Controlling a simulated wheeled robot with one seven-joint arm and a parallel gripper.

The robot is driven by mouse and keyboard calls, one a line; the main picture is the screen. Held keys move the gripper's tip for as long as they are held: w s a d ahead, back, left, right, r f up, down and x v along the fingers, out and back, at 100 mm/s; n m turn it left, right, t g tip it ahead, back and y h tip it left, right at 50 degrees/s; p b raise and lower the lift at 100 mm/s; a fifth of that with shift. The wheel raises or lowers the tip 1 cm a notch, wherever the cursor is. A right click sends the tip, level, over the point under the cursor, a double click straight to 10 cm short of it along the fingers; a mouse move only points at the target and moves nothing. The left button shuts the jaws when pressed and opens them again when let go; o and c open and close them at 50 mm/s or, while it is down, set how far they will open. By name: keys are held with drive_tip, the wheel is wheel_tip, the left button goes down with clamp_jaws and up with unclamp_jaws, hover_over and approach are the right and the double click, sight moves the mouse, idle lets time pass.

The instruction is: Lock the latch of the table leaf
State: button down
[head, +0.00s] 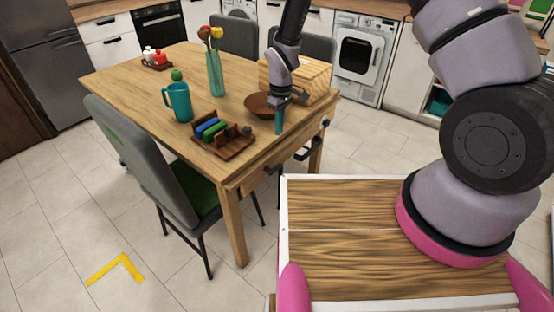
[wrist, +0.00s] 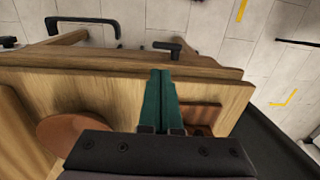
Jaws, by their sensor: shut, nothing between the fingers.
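The wooden table (head: 130,75) has dark fittings along its near right side. One is a small dark lever (wrist: 168,46), just beyond my fingertips in the wrist view. Another is a U-shaped dark handle (wrist: 84,21) to its left. I cannot tell for sure which fitting is the latch, or its locked state. The leaf cannot be clearly told apart from the tabletop. My gripper (head: 279,122) has teal fingers, pressed together and empty, pointing down over the table's near right edge. In the wrist view the fingers (wrist: 160,78) end near that edge, apart from the lever.
On the table are a brown bowl (head: 258,106), a wooden block (head: 312,80), a brown tray (head: 230,148) with coloured items, a teal mug (head: 180,102) and a glass vase (head: 215,74). A grey chair (head: 140,150) stands at the near left. Floor beside the table's right side looks clear.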

sight(280, 163)
drive_tip(key=f, duration=1.4)
drive_tip(key=shift+s+a, duration=0.15)
drive_tip(key=shift+s, duration=0.05)
drive_tip(key=shift+w+f+g+y, duration=0.2)
drive_tip(key=shift+g+y, duration=0.1)
drive_tip(key=shift+g, duration=0.1)
drive_tip(key=shift+d+f+g+y, duration=0.2)
drive_tip(key=shift+d+g+y, duration=0.1)
drive_tip(key=shift+g, duration=0.1)
drive_tip(key=shift+w+d+f+g+y, duration=0.15)
drive_tip(key=shift+w+f+g+y, duration=0.2)
drive_tip(key=shift+f+g+y, duration=0.35)
drive_tip(key=shift+f+g, duration=0.2)
drive_tip(key=shift+g, duration=0.1)
drive_tip(key=shift+f, duration=0.85)
drive_tip(key=shift+s+f, duration=0.1)
drive_tip(key=shift+f, duration=0.8)
